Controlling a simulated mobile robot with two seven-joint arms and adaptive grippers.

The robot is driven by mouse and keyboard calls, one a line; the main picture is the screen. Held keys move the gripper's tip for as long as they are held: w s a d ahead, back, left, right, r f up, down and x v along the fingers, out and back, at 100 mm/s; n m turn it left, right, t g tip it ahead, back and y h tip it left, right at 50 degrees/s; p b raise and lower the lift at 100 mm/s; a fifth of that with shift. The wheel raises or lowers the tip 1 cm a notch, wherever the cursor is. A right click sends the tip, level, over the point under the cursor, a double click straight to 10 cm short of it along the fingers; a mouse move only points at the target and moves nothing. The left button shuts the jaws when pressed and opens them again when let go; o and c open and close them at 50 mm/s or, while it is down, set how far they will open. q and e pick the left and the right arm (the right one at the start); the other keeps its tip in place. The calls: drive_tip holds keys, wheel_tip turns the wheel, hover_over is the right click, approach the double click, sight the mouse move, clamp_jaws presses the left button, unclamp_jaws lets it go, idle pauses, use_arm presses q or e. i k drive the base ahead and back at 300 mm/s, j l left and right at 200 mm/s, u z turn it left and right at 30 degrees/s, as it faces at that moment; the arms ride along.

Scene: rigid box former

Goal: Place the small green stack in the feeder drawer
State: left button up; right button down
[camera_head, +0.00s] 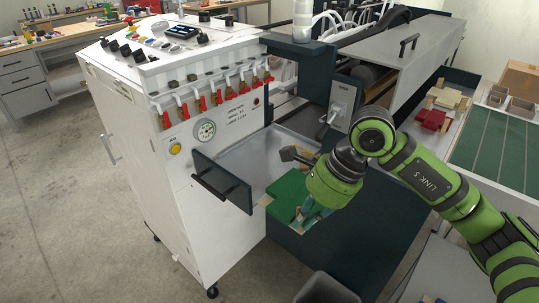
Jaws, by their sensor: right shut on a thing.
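The small green stack (286,190) is a flat green block with a pale edge, at the near side of the machine's open drawer bay. My right gripper (307,218) points down from the right and is shut on the green stack at its near right part. The gripper's green wrist covers the right side of the stack. The feeder drawer (262,150) seems to be the light grey tray behind the stack. I cannot tell whether the stack touches it. My left gripper is not in view.
A dark panel with a handle (221,182) stands left of the stack. The white machine cabinet (150,130) with red-handled valves is at the left. Open floor lies at the left.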

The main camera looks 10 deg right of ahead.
sight(270, 154)
drive_tip(key=i, duration=1)
